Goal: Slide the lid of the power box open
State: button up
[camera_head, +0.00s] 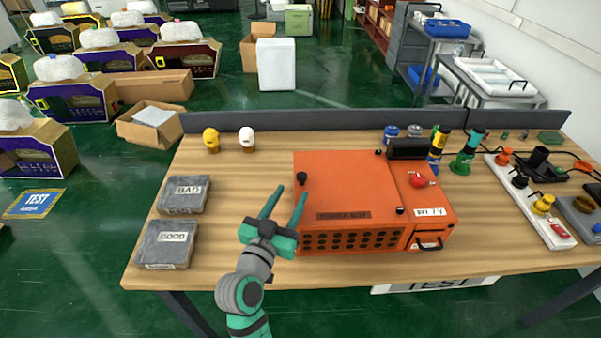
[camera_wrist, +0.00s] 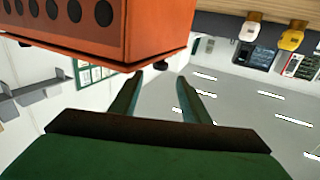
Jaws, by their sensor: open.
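The orange power box (camera_head: 350,190) stands on the wooden table, with round holes along its front and a dark label. Its large flat top lid (camera_head: 335,170) lies closed beside a narrower right section. A black knob (camera_head: 301,178) stands up at the lid's left edge. My gripper (camera_head: 286,194) is open and empty, just left of the box, with one finger close to the knob. In the wrist view, my gripper (camera_wrist: 170,76) shows its fingers apart near a corner of the box (camera_wrist: 135,45). I cannot tell whether a finger touches it.
The right section carries a red button (camera_head: 417,180) and a front handle (camera_head: 427,243). Grey BAD (camera_head: 184,194) and GOOD (camera_head: 167,244) blocks lie at left. Bottles and a power strip (camera_head: 532,202) occupy the right.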

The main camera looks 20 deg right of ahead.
aim_at(300, 179)
jog(key=x, duration=0.9)
